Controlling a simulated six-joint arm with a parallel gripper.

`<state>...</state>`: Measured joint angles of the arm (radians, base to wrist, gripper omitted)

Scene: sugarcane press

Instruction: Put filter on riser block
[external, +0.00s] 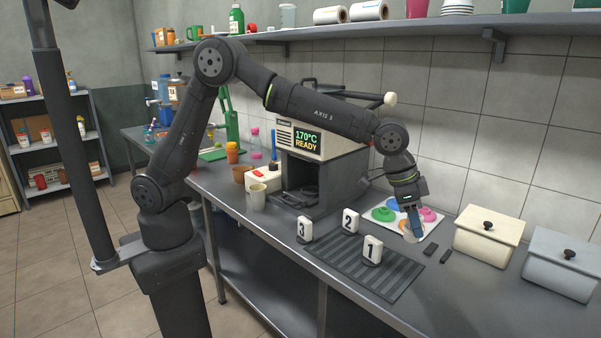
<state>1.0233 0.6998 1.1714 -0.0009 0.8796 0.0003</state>
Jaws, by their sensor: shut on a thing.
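My gripper (412,228) points down at the right end of the counter, at the front edge of the white tray. It is shut on a small pale, cup-like thing (408,236), which may be the filter; the fingers partly cover it. I cannot tell whether it touches the surface below. I cannot make out the riser block for sure. Two small dark blocks lie just in front of my gripper, a flat one (431,256) and a narrower one (445,256).
A white tray (432,226) with several coloured discs lies behind my gripper. A dark ribbed mat (365,278) with number markers is at front left. A press (322,176) reading "170°C READY" stands left. Lidded bins (487,238) stand right. A shelf (400,33) runs above.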

